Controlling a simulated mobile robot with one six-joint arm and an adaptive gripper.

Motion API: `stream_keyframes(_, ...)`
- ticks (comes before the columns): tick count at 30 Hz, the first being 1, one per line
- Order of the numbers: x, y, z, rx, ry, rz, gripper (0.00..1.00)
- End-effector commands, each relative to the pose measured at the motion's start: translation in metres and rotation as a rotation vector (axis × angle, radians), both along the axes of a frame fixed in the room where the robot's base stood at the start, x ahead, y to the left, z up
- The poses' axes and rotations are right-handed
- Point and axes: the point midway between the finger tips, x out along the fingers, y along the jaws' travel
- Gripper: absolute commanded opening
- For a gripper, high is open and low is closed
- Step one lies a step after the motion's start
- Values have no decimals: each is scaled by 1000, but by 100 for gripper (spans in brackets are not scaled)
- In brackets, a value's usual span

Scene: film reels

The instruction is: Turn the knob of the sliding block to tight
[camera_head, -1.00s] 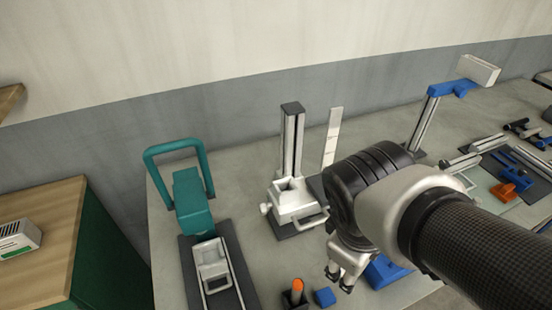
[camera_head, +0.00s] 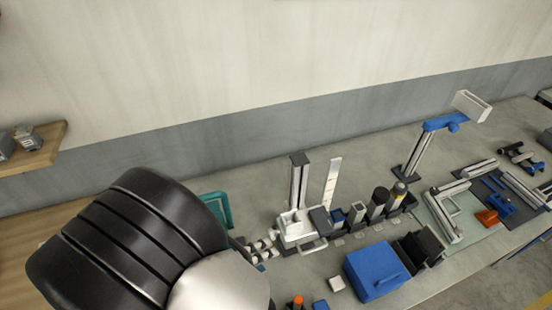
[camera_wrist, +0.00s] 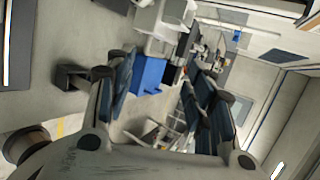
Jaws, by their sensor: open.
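The sliding block (camera_head: 296,228) appears to be the white block low on an upright grey column (camera_head: 300,180). Its left side, where a knob showed earlier, is now close to my gripper, and I cannot make out the knob clearly. My gripper (camera_head: 263,246) is just left of the block, with its fingertips pointing toward it; I cannot tell whether they touch it. In the wrist view my gripper (camera_wrist: 165,90) has its two fingers spread, with nothing held between them. A white part (camera_wrist: 165,20), perhaps the block, shows at the top of that view.
A blue box (camera_head: 372,272) stands right of the block. Several dark and grey cylinders (camera_head: 378,200) stand behind it. A blue arm on a post (camera_head: 440,122) is farther right. A green frame (camera_head: 218,208) is partly hidden behind my arm. A wall runs behind the table.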

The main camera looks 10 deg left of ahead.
Motion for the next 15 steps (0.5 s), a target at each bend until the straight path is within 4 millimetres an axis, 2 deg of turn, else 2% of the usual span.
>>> stream_keyframes(1, -9, 16, 1, -112, 45, 142, 49)
stream_keyframes(3, -18, 34, -7, -242, 93, 302, 49)
stream_keyframes(6, -29, 50, -18, -386, 137, 466, 49)
stream_keyframes(11, -36, 61, -28, -493, 166, 581, 49)
stream_keyframes(15, -27, 58, -35, -504, 168, 589, 49)
